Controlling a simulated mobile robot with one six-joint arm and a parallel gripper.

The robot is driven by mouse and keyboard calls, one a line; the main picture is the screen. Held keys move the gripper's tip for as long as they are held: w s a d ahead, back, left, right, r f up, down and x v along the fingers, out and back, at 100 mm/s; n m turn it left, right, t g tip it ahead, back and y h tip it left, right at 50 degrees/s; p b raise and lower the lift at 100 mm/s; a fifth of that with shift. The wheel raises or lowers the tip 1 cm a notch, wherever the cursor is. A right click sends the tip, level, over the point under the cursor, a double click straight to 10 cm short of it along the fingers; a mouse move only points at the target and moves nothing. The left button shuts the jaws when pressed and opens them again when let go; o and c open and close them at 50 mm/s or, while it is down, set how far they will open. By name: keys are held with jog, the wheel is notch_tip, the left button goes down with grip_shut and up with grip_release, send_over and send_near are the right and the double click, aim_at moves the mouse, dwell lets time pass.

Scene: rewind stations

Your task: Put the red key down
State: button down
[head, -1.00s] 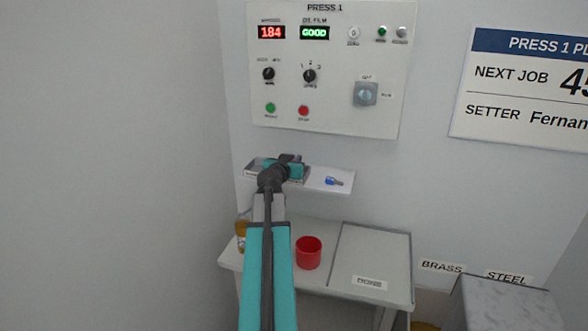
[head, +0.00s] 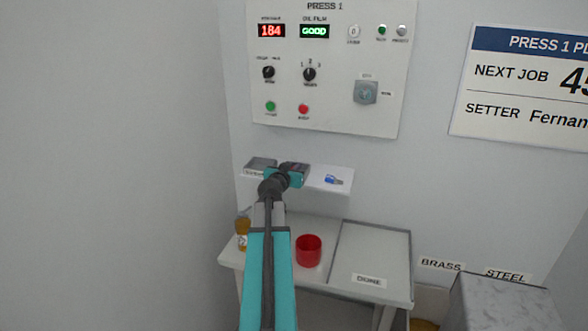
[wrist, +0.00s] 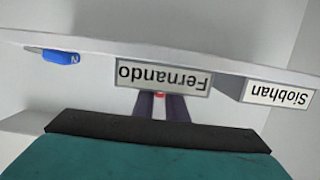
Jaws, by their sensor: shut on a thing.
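My gripper (wrist: 161,107) is shut on the red key (wrist: 159,94); only a small red bit of the key shows between the dark fingers in the wrist view. In the head view my gripper (head: 294,168) is at the shelf, by the tray labelled Fernando (wrist: 165,76). The wrist view is upside down and shows the fingers in front of this label. I cannot tell whether the key touches the tray. A blue key (head: 333,180) lies on the shelf to the right; it also shows in the wrist view (wrist: 55,56).
A tray labelled Siobhan (head: 261,163) sits at the shelf's left end. The white shelf (head: 343,172) is below the Press 1 panel (head: 330,110). Below are a bench with a red cup (head: 308,251), an amber bottle (head: 242,232) and a DONE tray (head: 372,252).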

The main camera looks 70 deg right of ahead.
jog(key=shift+f, duration=0.1)
jog(key=c, duration=1.8)
grip_release()
jog(key=shift+o, duration=0.2)
jog(key=shift+r, duration=0.25)
jog(key=shift+r+p, duration=0.1)
jog(key=shift+p, duration=0.4)
jog(key=shift+s+a+b, duration=0.1)
jog(key=shift+a+b, duration=0.55)
jog(key=shift+a, duration=0.6)
jog(key=a+r+b, duration=0.1)
jog(key=a+b, duration=0.3)
jog(key=a, duration=0.2)
jog(key=shift+s+a+r, duration=0.15)
jog(key=shift+r, duration=0.05)
jog(key=b, duration=0.4)
jog(key=shift+a+r+b, duration=0.15)
jog(key=shift+a+b, duration=0.1)
jog(key=shift+b, duration=0.1)
jog(key=a+b, duration=0.2)
jog(key=b, duration=0.6)
jog(key=shift+r, duration=0.1)
